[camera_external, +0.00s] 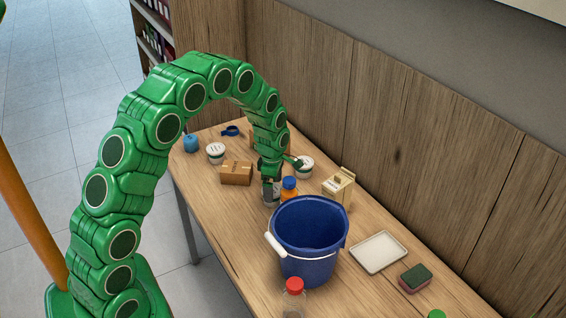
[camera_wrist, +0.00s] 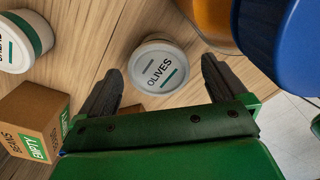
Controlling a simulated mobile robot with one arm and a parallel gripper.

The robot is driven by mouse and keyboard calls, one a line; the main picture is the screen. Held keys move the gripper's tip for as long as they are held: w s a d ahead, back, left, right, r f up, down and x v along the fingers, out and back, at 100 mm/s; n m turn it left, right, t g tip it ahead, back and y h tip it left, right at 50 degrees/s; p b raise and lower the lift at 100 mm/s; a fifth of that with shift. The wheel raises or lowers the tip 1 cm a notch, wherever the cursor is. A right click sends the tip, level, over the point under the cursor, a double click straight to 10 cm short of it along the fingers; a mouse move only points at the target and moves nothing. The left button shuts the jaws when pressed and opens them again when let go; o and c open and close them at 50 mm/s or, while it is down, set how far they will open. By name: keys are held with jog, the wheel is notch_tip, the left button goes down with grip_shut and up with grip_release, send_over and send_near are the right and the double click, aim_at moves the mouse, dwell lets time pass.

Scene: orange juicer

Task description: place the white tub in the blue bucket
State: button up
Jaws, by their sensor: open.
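A white tub (camera_wrist: 158,68) labelled OLIVES stands on the table in the wrist view. It shows beyond and between the two spread fingers of my gripper (camera_wrist: 160,80), which is open with nothing held. A second white tub (camera_wrist: 22,42) with a green band is at the wrist view's upper left. The blue bucket (camera_external: 308,245) stands upright nearer the camera, its white handle hanging at the side.
An orange bottle with a blue cap (camera_external: 289,186) stands close to my gripper. A cardboard box (camera_external: 236,172) lies to the left, a carton (camera_external: 339,186) to the right. A white tray (camera_external: 378,252), a sponge (camera_external: 415,277) and a red-capped bottle (camera_external: 294,288) are near the bucket.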

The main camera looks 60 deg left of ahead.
jog(key=shift+a+f, duration=0.2)
jog(key=shift+f, duration=2.25)
jog(key=c, duration=1.1)
jog(key=shift+s+r, duration=0.1)
jog(key=shift+r, duration=1.75)
jog(key=shift+c, duration=0.2)
jog(key=s+d+r, duration=0.5)
jog(key=s+r, duration=0.4)
jog(key=s, duration=0.3)
jog(key=shift+s+d+r, duration=0.2)
jog(key=shift+s, duration=0.2)
